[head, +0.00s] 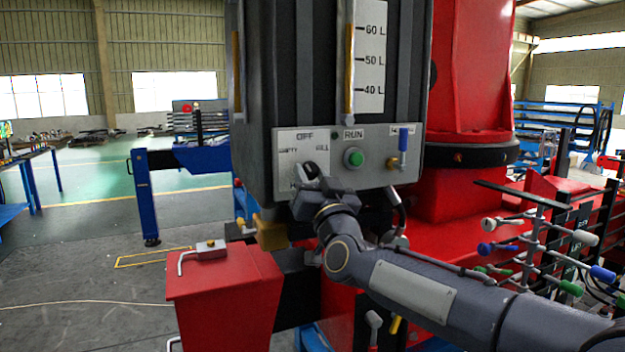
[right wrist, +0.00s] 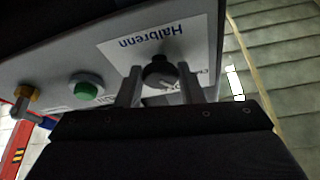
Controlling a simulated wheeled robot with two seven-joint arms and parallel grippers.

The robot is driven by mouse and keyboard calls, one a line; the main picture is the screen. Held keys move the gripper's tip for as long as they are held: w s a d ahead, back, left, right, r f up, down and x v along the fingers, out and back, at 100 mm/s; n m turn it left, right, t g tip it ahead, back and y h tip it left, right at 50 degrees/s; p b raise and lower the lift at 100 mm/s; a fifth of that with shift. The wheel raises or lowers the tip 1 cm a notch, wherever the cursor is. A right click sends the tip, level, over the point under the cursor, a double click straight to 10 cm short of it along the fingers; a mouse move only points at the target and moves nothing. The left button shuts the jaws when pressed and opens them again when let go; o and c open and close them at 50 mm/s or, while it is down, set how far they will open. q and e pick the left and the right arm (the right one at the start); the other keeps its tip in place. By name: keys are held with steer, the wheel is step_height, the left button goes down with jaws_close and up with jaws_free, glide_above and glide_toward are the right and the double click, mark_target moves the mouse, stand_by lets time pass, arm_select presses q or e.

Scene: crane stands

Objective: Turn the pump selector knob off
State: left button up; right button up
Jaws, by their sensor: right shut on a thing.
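The pump selector knob (head: 311,169) is black and sits on the light grey control panel (head: 377,177). The panel has an OFF label at the top, with a FILL label to the right and another, hard to read, to the left. My right gripper (head: 311,183) covers the lower part of the knob in the head view. In the right wrist view the knob (right wrist: 158,71) sits between the two fingers of my right gripper (right wrist: 159,84), which is shut on it. Which label the knob points to I cannot tell. My left gripper is not in view.
A green RUN button (head: 353,157) and a brass valve with a blue handle (head: 403,140) are right of the knob. A level scale (head: 371,60) is above. A red box (head: 225,285) stands lower left, and several coloured levers (head: 500,248) are at right.

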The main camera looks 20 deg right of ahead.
steer(key=m+h, duration=0.2)
steer(key=m, duration=0.1)
steer(key=shift+a+r+m+p, duration=0.1)
steer(key=shift+a+m+p, duration=0.05)
steer(key=shift+m+p, duration=0.2)
steer(key=shift+m+g+h+p, duration=0.3)
steer(key=shift+m+g+h, duration=0.15)
steer(key=shift+m, duration=0.8)
steer(key=shift+m+g+h+p, duration=0.3)
steer(key=shift+m+h, duration=0.25)
steer(key=shift+m, duration=0.65)
steer(key=o, duration=1)
steer(key=shift+c, duration=0.2)
steer(key=shift+s, duration=0.1)
steer(key=shift+s+a, duration=0.1)
steer(key=shift+s, duration=0.15)
steer(key=b+v, duration=0.2)
steer(key=v, duration=0.5)
